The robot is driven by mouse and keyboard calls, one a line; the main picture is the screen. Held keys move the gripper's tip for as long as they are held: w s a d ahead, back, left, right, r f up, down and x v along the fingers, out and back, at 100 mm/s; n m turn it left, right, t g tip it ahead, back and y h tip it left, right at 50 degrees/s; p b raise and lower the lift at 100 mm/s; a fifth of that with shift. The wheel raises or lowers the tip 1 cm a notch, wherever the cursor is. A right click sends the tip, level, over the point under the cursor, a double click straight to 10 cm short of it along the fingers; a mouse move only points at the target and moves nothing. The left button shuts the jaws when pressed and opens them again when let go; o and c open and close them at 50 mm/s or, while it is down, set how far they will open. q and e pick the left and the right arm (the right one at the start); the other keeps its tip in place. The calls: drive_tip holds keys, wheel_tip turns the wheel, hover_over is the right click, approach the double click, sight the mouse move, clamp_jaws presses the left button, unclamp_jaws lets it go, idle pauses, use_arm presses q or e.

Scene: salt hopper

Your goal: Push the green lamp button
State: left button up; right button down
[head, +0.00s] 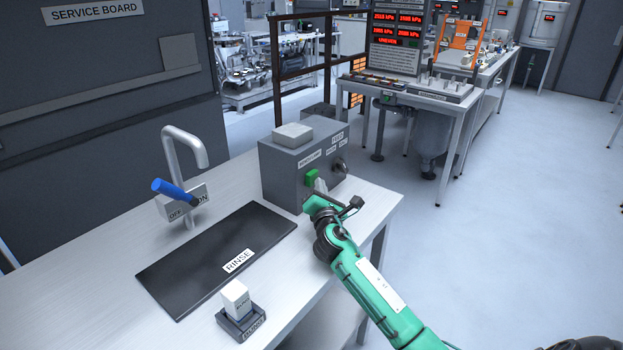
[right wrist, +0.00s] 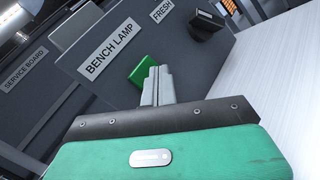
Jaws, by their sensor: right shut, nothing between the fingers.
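The green lamp button (head: 311,177) is on the front face of a grey box (head: 283,176) on the bench. In the right wrist view the button (right wrist: 143,69) is beside the "BENCH LAMP" label (right wrist: 110,48). My right gripper (head: 320,186) is shut and empty, its fingers close in front of the box. In the right wrist view the fingertips (right wrist: 158,73) overlap the button's right edge. I cannot tell whether they touch it. My left gripper is not in view.
A dark knob (right wrist: 205,25) is on the same box face, to the right. A black "RINSE" mat (head: 205,265), a tap (head: 182,150) with a blue-handled lever (head: 172,190) and a white block (head: 236,299) in a dark holder (head: 241,324) occupy the bench (head: 90,290). Floor is clear at right.

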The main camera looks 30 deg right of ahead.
drive_tip(key=shift+w+a, duration=0.1)
drive_tip(key=shift+w, duration=0.05)
idle(0.5)
drive_tip(key=shift+w+a, duration=0.1)
drive_tip(key=shift+w, duration=0.15)
drive_tip(key=shift+s, duration=0.4)
drive_tip(key=shift+p, duration=0.3)
drive_tip(key=shift+s+d+p, duration=0.3)
drive_tip(key=shift+s+d, duration=0.1)
drive_tip(key=shift+s, duration=0.15)
drive_tip(key=shift+s+d+p, duration=0.25)
drive_tip(key=shift+s+d, duration=0.05)
drive_tip(key=shift+s, duration=0.45)
drive_tip(key=shift+s+d+p, duration=0.2)
drive_tip(key=shift+s+d, duration=0.1)
drive_tip(key=shift+s, duration=0.45)
drive_tip(key=shift+s+d+p, duration=0.25)
drive_tip(key=shift+s+d, duration=0.05)
drive_tip(key=shift+s, duration=0.45)
